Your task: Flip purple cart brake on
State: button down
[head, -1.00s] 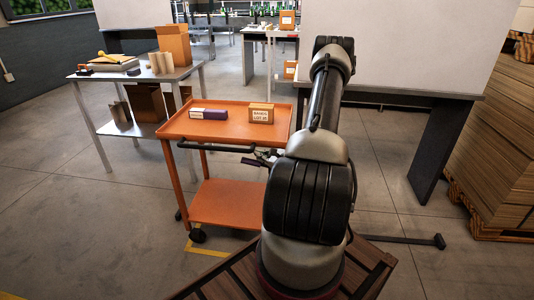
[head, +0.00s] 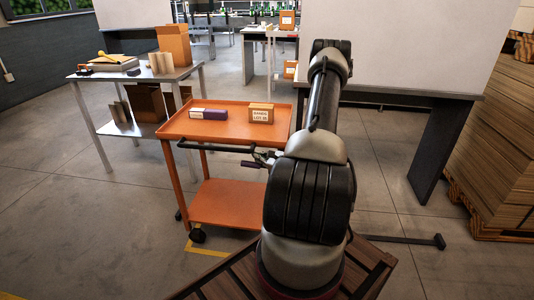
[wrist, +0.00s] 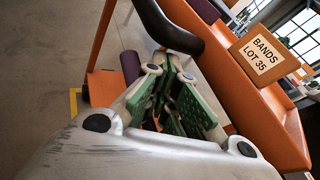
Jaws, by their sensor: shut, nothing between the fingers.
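The orange cart (head: 180,124) stands in front of me, with a black push handle (head: 215,149) along its near side. The handle also crosses the top of the wrist view (wrist: 165,25). A purple cylindrical piece (wrist: 130,66) shows just left of my fingertips in the wrist view, below the handle; it looks like the brake's grip. I cannot tell whether my fingers touch it. My gripper (wrist: 172,75) is shut and empty, its green-padded fingers close together. In the head view my gripper (head: 262,159) is small and partly hidden by my arm, near the handle's right end.
A purple-and-white box (head: 208,114) and a box labelled BANDS LOT 35 (head: 260,113) sit on the cart's top. A grey table (head: 185,73) stands behind left. Stacked boards (head: 500,140) are at right. Floor left of the cart is clear.

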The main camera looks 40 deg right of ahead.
jog(key=shift+w+a+f, duration=0.25)
jog(key=shift+w+f, duration=0.05)
jog(key=shift+f, duration=0.2)
jog(key=shift+w+a+f, duration=0.2)
jog(key=shift+w+f, duration=0.1)
jog(key=shift+f, duration=0.2)
dwell(1.1)
dwell(0.3)
jog(key=shift+s+d+r, duration=0.7)
jog(key=shift+s+r, duration=0.25)
jog(key=shift+r, duration=0.5)
jog(key=shift+s+d+r, duration=0.75)
jog(key=shift+s+r, duration=0.15)
jog(key=shift+r, duration=0.6)
jog(key=shift+s+d+r, duration=0.7)
jog(key=shift+s+r, duration=0.25)
jog(key=shift+r, duration=0.5)
jog(key=r, duration=0.1)
jog(key=s+d+r, duration=0.2)
jog(key=r, duration=0.1)
jog(key=shift+s, duration=0.2)
